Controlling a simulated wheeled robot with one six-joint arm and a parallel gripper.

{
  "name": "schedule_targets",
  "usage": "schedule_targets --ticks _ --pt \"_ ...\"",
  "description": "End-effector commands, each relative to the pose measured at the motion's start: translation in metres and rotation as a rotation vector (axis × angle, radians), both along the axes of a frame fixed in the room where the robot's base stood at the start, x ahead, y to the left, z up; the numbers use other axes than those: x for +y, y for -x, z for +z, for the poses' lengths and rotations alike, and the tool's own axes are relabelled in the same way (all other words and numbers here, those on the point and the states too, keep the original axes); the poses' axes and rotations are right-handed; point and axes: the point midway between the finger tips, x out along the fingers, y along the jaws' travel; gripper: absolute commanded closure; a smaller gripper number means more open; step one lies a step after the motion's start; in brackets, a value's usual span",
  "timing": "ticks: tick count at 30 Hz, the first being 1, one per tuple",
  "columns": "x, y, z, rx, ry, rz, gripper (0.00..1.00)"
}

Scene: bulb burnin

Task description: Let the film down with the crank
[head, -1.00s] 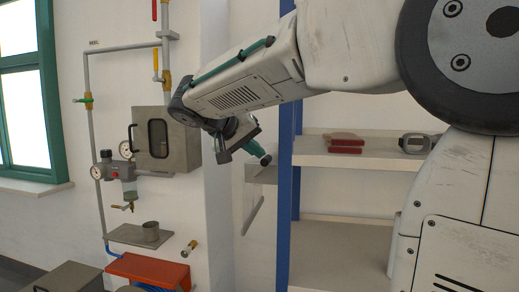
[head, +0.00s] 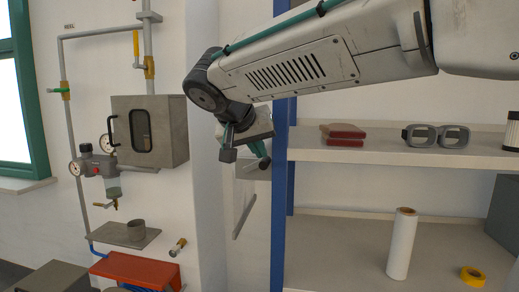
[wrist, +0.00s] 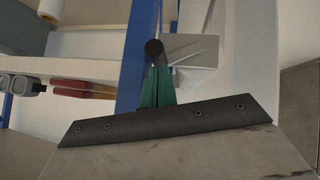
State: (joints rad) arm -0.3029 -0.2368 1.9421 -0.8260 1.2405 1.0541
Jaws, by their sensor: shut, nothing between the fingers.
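My gripper (head: 261,157) hangs below my wrist in the head view, in front of the wall left of the blue shelf post. Its teal fingers are shut and empty; they also show in the wrist view (wrist: 154,62), ending in a dark round tip. Behind them is a pale wall-mounted plate (head: 246,188) with a thin bar along its lower edge; its face shows in the wrist view (wrist: 192,55). I cannot tell whether this is the film or its holder. My gripper looks apart from it. No crank can be clearly made out.
The blue post (head: 280,190) stands close right of my gripper. Shelves (head: 330,222) hold red blocks (head: 345,142), grey goggles (head: 437,135), a white roll (head: 402,243) and yellow tape (head: 472,276). At left are a windowed grey box (head: 171,118), pipes and a red bench (head: 135,271).

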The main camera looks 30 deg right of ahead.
Motion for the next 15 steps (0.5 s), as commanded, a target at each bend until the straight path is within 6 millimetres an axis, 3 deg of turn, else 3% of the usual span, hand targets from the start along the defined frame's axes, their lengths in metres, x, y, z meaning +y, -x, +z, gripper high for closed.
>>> schedule_targets --ticks 8,15 --pt "0.004 -0.007 0.038 -0.003 -0.002 -0.009 1.0" --pt "0.038 0.018 0.076 -0.003 -0.003 -0.007 1.0"
